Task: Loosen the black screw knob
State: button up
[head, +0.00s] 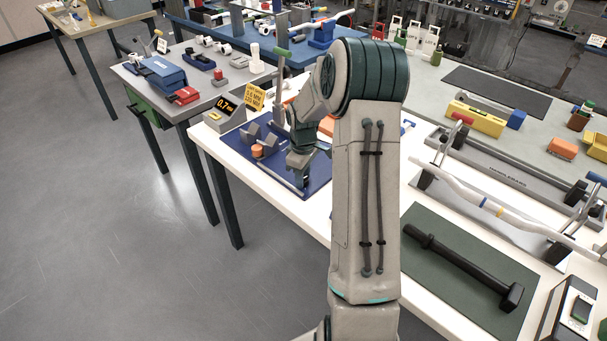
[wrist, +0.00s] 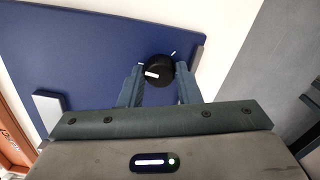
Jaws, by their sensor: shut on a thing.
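The black screw knob (wrist: 158,68) is round and dark with a small white mark. In the wrist view it sits between the two fingertips of my gripper (wrist: 159,75), near the right end of a dark blue board (wrist: 75,50). The gripper is shut on the knob, one finger on each side. In the head view my gripper (head: 302,176) points down over the blue board (head: 318,178) on the white table. The knob is hidden there behind my gripper and arm.
Grey blocks (head: 250,132), an orange piece (head: 257,151) and a small display reading 0.7 (head: 226,113) stand left of my gripper. A yellow sign (head: 255,96) stands behind. A black hammer-shaped tool (head: 462,266) lies on a green mat to the right.

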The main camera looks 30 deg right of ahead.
jog(key=shift+w+r+n, duration=0.1)
jog(key=shift+r+n, duration=0.05)
jog(key=shift+n, duration=0.45)
jog(key=o, duration=1)
jog(key=shift+c, duration=0.2)
jog(key=shift+f, duration=0.2)
notch_tip(320, 180, up, 8)
jog(key=p, duration=0.5)
jog(key=shift+d+r+p, duration=0.15)
jog(key=shift+r+p, duration=0.05)
jog(key=shift+p, duration=0.2)
